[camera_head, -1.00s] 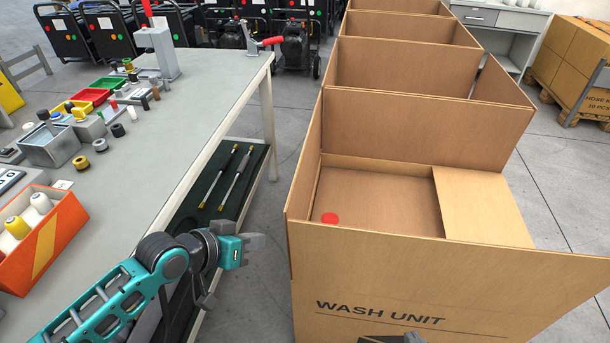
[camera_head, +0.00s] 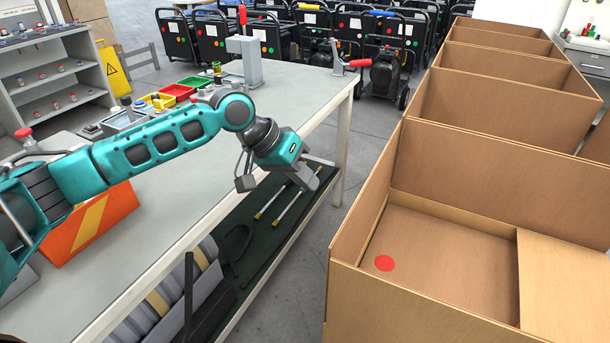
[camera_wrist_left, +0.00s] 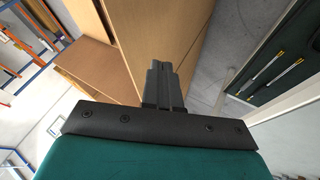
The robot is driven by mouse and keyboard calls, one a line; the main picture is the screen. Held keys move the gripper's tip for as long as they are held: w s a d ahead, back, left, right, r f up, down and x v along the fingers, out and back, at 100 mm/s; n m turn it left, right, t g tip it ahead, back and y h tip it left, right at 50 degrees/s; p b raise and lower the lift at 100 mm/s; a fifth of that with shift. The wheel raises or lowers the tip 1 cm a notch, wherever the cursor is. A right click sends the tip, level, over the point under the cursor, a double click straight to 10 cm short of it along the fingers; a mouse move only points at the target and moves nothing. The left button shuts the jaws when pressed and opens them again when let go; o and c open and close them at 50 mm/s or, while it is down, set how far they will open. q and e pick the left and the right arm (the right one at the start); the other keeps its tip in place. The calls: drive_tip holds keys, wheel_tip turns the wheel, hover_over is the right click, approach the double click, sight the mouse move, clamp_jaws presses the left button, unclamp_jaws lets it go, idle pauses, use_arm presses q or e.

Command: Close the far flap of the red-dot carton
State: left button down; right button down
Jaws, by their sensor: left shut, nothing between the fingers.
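The red-dot carton (camera_head: 345,295) is the nearest brown box in the head view, at the lower right, with a red dot (camera_head: 384,263) inside near its left side. Its far flap (camera_head: 490,190) stands upright at the back. A lighter panel (camera_head: 562,285) lies flat at the right of the opening. My left gripper (camera_head: 312,180) is shut and empty, in the air left of the carton and apart from it. In the left wrist view its closed fingers (camera_wrist_left: 162,85) show in front of brown cardboard (camera_wrist_left: 160,35). My right gripper is not in view.
More open cartons (camera_head: 500,95) stand in a row behind. A workbench (camera_head: 190,245) with bins and an orange box (camera_head: 95,220) is at the left. Its lower shelf (camera_head: 245,260) holds two rods. A strip of floor (camera_head: 285,315) separates bench and carton.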

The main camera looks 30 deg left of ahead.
use_arm(q)
drive_tip(key=w+d+f+b, duration=0.1)
drive_tip(key=w+d+f, duration=0.1)
drive_tip(key=d+f, duration=0.2)
drive_tip(key=d, duration=0.3)
drive_tip(key=shift+f, duration=0.2)
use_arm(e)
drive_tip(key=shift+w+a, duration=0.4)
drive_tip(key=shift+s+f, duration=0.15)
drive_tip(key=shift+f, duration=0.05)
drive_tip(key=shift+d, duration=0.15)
